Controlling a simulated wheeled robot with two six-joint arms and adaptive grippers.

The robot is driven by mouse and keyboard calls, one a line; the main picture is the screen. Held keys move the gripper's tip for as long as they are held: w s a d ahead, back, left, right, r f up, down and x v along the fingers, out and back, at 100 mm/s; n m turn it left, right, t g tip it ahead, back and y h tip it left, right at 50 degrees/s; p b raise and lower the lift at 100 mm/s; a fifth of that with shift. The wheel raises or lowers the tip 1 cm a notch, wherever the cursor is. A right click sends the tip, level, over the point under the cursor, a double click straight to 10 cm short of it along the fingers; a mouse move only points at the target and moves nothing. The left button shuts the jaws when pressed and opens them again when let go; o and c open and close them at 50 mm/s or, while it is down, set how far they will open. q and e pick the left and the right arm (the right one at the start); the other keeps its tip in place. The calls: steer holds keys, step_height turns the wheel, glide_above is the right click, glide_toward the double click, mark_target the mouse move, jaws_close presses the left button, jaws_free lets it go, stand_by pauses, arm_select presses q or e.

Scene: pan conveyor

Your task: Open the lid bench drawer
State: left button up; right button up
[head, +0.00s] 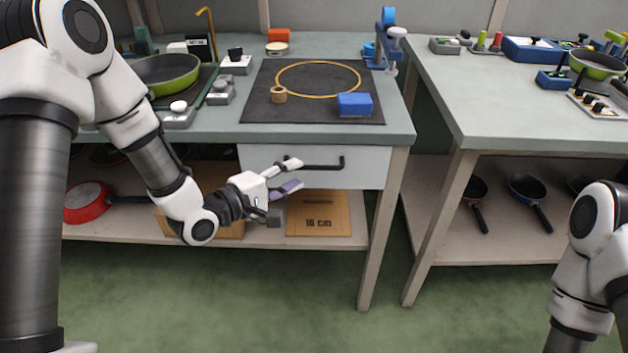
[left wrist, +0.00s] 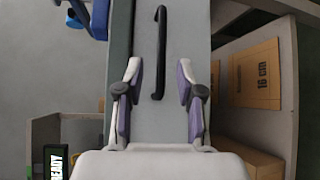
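The lid bench drawer (head: 365,165) is a white front under the bench top, with a black bar handle (head: 325,165). It looks shut. My left gripper (head: 292,176) is in front of the drawer, at the left part of the handle. In the left wrist view the gripper (left wrist: 160,85) is open, with the fingers wide apart. The handle (left wrist: 160,50) shows between and beyond the fingertips, with nothing seen touching it. My right arm comes in at the lower right of the head view, but its gripper is out of frame.
The bench top (head: 225,122) carries a black mat (head: 265,110) with a gold ring, a blue block (head: 354,104) and a tan roll. A cardboard box marked 16 cm (head: 318,215) lies on the shelf below the drawer. A second bench (head: 480,95) stands at the right.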

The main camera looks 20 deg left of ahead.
mark_target(309, 169)
arm_select(q)
steer(key=x, duration=0.6)
steer(key=shift+f+b, duration=0.1)
steer(key=shift+b, duration=0.25)
jaws_close()
